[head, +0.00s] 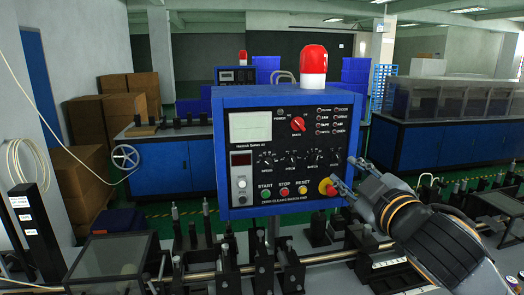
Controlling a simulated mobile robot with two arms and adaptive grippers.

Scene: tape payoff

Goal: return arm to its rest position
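My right arm comes in from the lower right. My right gripper (343,172) is at the right edge of the blue control box (220,150). Its two fingers are apart, with nothing seen between them. The lower finger is close to the red and yellow emergency stop knob (326,186) and overlaps its right side in the picture. I cannot tell whether it touches the knob. My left gripper is not in view.
A red and white beacon (313,66) stands on the control box. Below are machine rails with upright posts (290,270). A blue cabinet with clear bins (420,145) is at the right. Cardboard boxes (90,120) are stacked at the left. Green floor shows behind.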

